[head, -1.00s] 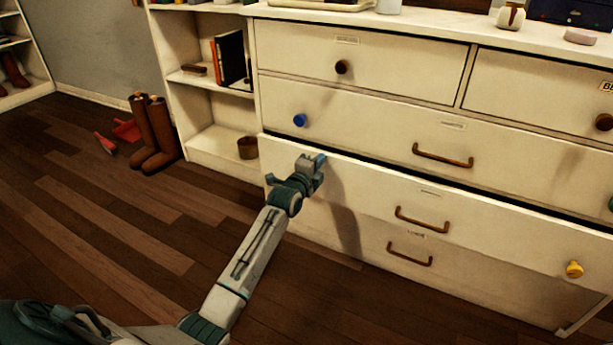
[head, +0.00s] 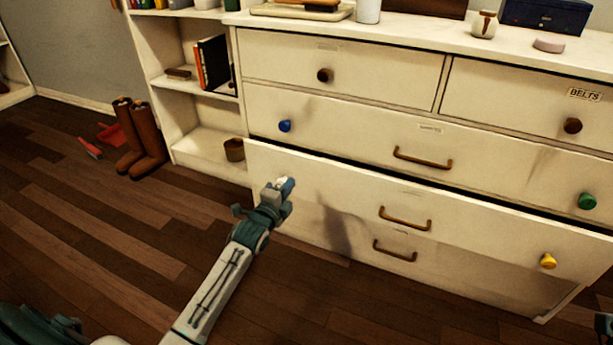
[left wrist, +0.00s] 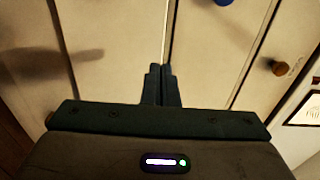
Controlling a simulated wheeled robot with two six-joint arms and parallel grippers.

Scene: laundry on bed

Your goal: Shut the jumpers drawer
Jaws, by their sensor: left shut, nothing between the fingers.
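A wide white drawer (head: 320,180) with a brass handle and a yellow knob stands out from the dresser, with a dark gap along its top edge. Its small label is too blurred to read, so I cannot tell by name whether it is the jumpers drawer. My left gripper (head: 286,184) is shut and empty in front of this drawer's left part; I cannot tell whether it touches. In the left wrist view its closed fingers (left wrist: 162,84) point at the pale drawer fronts. A dark part at the head view's lower right edge may be my right gripper (head: 604,326), mostly cut off.
The drawer above, with a blue knob (head: 285,126) and a green knob (head: 587,201), looks shut. A lower drawer has a brass handle (head: 394,251). Brown boots (head: 140,140) stand on the floor at left beside an open shelf (head: 205,142). The wooden floor in front is clear.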

